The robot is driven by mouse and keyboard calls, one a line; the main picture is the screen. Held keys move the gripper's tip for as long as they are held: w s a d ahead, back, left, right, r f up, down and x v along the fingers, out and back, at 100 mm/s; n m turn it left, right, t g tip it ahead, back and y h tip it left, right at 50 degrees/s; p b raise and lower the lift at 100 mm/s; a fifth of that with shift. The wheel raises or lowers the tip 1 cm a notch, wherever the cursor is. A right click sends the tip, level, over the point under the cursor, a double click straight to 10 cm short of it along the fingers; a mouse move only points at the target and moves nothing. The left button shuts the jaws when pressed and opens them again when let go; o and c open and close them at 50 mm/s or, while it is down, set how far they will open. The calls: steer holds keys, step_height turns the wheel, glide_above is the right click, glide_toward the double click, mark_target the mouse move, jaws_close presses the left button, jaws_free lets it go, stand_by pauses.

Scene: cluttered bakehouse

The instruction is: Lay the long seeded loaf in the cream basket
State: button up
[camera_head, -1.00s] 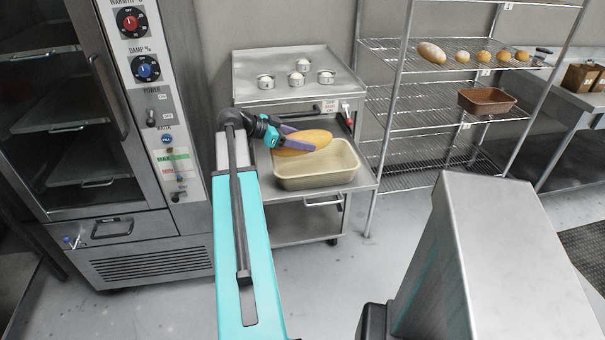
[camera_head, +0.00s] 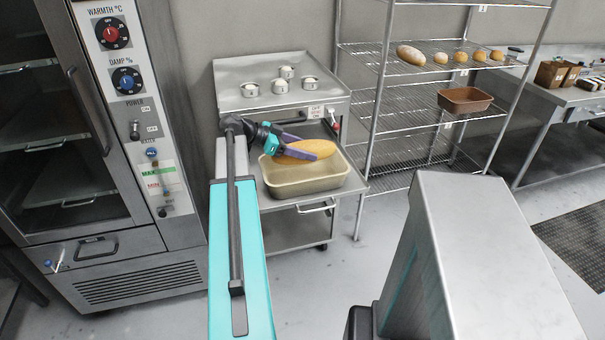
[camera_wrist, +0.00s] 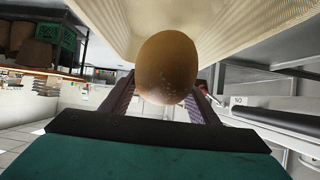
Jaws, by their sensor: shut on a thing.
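The long seeded loaf (camera_head: 311,150) is golden brown and held between the purple fingers of my gripper (camera_head: 318,147). It is over the back part of the cream basket (camera_head: 305,183), near the basket's rim. In the wrist view the loaf (camera_wrist: 167,68) is seen end-on between the two fingers, with the basket's ribbed wall (camera_wrist: 240,28) close beside it. I cannot tell whether the loaf touches the basket. The basket is an open rectangular tub on a steel cart, and much of its inside is hidden.
The steel cart (camera_head: 262,203) has a raised back shelf with several small round knobs or cups (camera_head: 287,72). A wire rack (camera_head: 395,100) stands to the right with several rolls and a brown pan (camera_head: 465,100). A tall oven cabinet (camera_head: 128,255) stands at left.

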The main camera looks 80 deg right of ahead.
glide_above(304, 179)
steer(key=shift+f+p, duration=0.35)
steer(key=shift+f, duration=2.15)
steer(key=shift+f, duration=0.1)
steer(key=shift+f+p, duration=0.35)
steer(key=shift+f, duration=1.45)
steer(key=shift+f, duration=0.1)
steer(key=o, duration=0.8)
steer(key=b+v, duration=0.2)
steer(key=v, duration=1)
steer(key=shift+w, duration=0.1)
